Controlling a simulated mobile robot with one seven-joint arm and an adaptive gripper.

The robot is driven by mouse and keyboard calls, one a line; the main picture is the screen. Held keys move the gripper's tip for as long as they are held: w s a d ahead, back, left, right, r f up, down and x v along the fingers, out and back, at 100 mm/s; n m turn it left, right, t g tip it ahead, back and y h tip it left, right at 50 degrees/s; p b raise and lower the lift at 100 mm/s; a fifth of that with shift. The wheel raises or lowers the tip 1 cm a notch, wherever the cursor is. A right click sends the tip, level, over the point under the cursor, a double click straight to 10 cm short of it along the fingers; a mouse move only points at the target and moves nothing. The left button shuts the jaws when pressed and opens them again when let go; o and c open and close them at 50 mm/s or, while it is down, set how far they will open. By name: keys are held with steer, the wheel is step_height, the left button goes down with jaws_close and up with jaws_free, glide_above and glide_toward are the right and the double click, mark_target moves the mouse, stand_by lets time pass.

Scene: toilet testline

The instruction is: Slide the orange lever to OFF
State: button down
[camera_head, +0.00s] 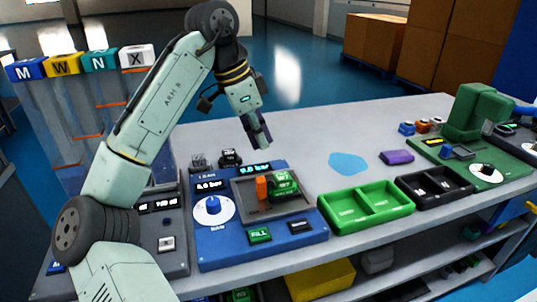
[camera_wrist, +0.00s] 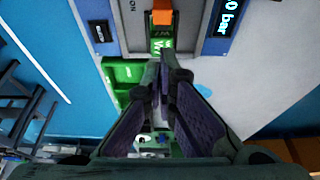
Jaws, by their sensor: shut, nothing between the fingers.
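The orange lever (camera_head: 261,188) stands upright in a grey recessed plate on the blue test panel (camera_head: 215,246), just left of a green block marked W7 (camera_head: 285,185). In the wrist view the orange lever (camera_wrist: 162,13) is at the top edge, partly cut off, with ON lettering on the grey plate beside it. My gripper (camera_head: 265,143) is above and behind the panel, pointing down, apart from the lever. I cannot read an OFF mark.
The panel also has a blue knob on a white dial (camera_head: 213,206), a green FILL button (camera_head: 259,236) and a black button (camera_head: 300,226). Green bins (camera_head: 366,206) and a black tray (camera_head: 435,186) stand to the right. The grey tabletop behind them is mostly free.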

mark_target(264, 179)
steer(key=x, duration=0.9)
steer(key=shift+w+d+f+p, duration=0.1)
steer(key=shift+p, duration=0.3)
steer(key=shift+a, duration=0.45)
steer(key=shift+s+a+p, duration=0.25)
steer(key=shift+s+a, duration=0.05)
steer(key=shift+a, duration=0.3)
steer(key=shift+s+a+p, duration=0.2)
steer(key=shift+s+a, duration=0.05)
steer(key=shift+a, duration=0.4)
steer(key=shift+d, duration=0.1)
